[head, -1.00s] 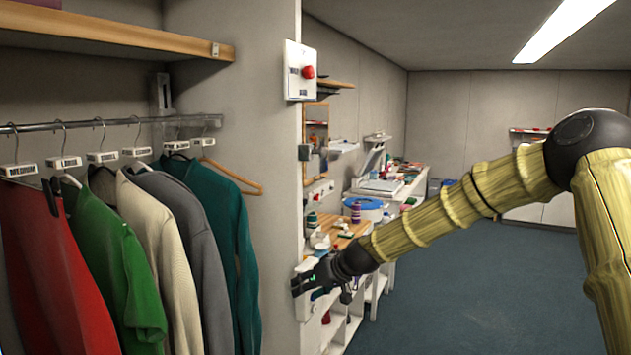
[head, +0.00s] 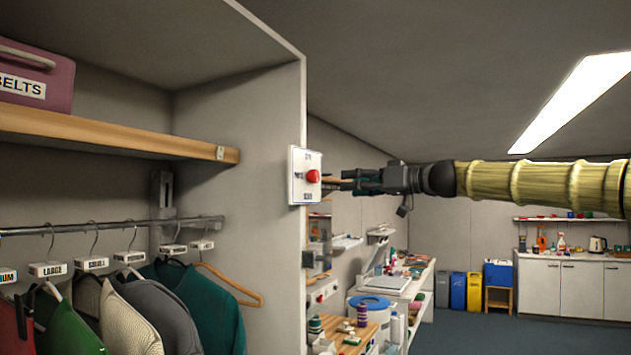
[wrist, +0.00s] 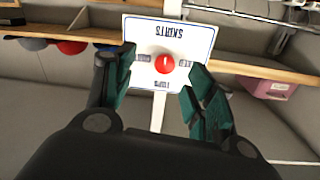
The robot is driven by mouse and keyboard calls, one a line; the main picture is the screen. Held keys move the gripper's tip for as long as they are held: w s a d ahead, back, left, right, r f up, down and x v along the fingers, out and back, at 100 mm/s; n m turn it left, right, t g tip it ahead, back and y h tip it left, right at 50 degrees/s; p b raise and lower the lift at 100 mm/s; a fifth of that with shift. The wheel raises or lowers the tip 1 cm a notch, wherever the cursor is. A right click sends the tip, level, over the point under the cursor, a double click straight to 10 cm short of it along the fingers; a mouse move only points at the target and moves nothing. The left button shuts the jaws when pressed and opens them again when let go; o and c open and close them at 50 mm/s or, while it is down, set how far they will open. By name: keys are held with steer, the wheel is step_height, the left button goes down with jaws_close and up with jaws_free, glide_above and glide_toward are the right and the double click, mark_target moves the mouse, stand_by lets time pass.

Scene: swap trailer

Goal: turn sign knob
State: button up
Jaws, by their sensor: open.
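The sign is a white plate (head: 297,190) with a blue border and a round red knob (head: 313,176), fixed at the front edge of the grey wardrobe wall. My gripper (head: 338,183) is just to the right of the knob in the head view. In the wrist view its dark green fingers (wrist: 160,85) are spread, with the knob framed between and beyond their tips. No contact shows.
Hanging garments (head: 195,310) and a wooden shelf (head: 110,132) with a purple BELTS box (head: 38,75) are at left. A cluttered counter (head: 405,285) stands beyond the wall. Blue floor (head: 480,335) is open at right.

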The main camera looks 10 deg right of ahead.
mark_target(317, 176)
steer(key=shift+y, duration=0.3)
steer(key=w+a+p, duration=0.1)
steer(key=w+a+r+p, duration=0.1)
steer(key=a, duration=0.1)
steer(key=w+a+r+p, duration=0.1)
steer(key=a, duration=0.1)
steer(key=shift+w+a+r, duration=0.1)
steer(key=shift+w+r, duration=0.15)
steer(key=shift+w+a+r+p, duration=0.15)
steer(key=shift+a+p, duration=0.1)
steer(key=shift+p, duration=0.2)
steer(key=shift+f+p+x, duration=0.15)
steer(key=shift+p+x, duration=0.2)
steer(key=shift+x, duration=0.5)
steer(key=shift+f+p+x, duration=0.1)
steer(key=shift+p+x, duration=0.2)
steer(key=shift+x, duration=0.6)
steer(key=shift+d+r, duration=0.1)
steer(key=shift+d, duration=0.05)
steer(key=c, duration=1)
